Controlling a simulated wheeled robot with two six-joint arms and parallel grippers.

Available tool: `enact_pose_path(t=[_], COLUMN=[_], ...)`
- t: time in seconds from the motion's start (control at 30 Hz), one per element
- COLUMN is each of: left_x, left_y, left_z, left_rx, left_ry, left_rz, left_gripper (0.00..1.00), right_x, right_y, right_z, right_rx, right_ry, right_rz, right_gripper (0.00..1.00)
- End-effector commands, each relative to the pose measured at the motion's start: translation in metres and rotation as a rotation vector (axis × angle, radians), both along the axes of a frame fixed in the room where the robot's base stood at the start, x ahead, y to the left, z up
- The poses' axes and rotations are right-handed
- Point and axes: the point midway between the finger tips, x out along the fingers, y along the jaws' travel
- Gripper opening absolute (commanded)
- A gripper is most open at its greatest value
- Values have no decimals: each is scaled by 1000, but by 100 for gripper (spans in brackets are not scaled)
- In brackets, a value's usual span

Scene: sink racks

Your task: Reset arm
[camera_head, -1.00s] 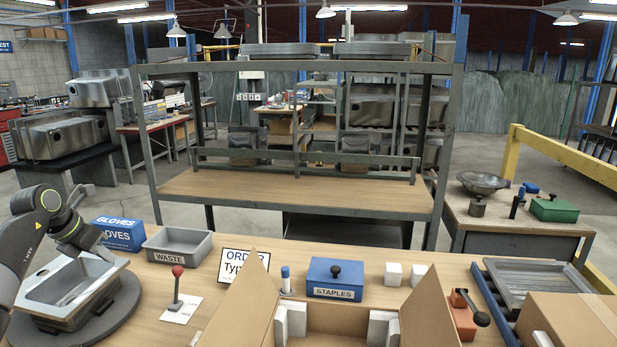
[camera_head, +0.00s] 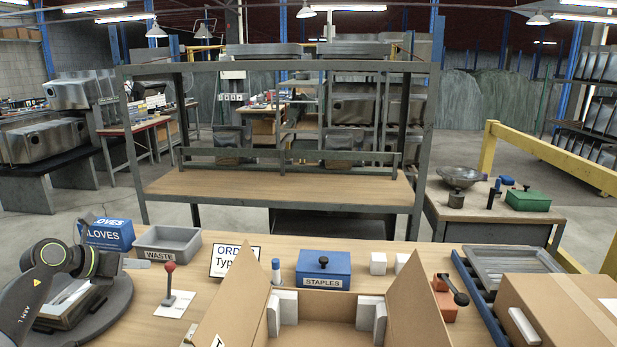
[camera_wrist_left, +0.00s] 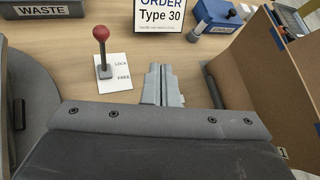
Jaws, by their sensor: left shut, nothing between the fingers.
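My left arm reaches in from the left in the head view. Its gripper (camera_head: 137,263) points right, above the table beside the red-knobbed lever. In the left wrist view the two grey fingers (camera_wrist_left: 161,85) are together with nothing between them. A metal sink (camera_head: 66,300) sits on the dark round turntable (camera_head: 110,318), mostly hidden by my left arm. My right gripper is not in view.
The red-knobbed lever (camera_head: 169,280) stands on a white card. Behind are the grey WASTE bin (camera_head: 168,243) and blue gloves box (camera_head: 108,234). An open cardboard box (camera_head: 325,310) and blue STAPLES box (camera_head: 323,270) are to the right. Bare tabletop lies around the lever.

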Motion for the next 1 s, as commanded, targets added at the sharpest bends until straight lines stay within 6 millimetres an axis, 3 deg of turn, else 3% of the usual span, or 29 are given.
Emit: enact_pose_path(t=[0.2, 0.4, 0.57, 0.67, 0.87, 1.0], left_x=[-12, -41, -71, -93, -147, -196], left_y=[-64, -84, -74, -59, -27, -16], left_z=[-1, 9, 5, -7, -55, -102], left_rx=[-381, -804, -1145, -1348, -1706, -1899], left_ry=[-196, -315, -354, -352, -291, -200], left_rz=[39, 187, 384, 543, 931, 1254], left_gripper=[0, 0, 0, 0, 0, 0], right_x=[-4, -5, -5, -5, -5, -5], right_y=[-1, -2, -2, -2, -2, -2], right_z=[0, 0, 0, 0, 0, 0], right_rx=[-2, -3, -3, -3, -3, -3], right_ry=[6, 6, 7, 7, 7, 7], right_rz=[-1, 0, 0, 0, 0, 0], right_gripper=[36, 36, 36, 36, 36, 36])
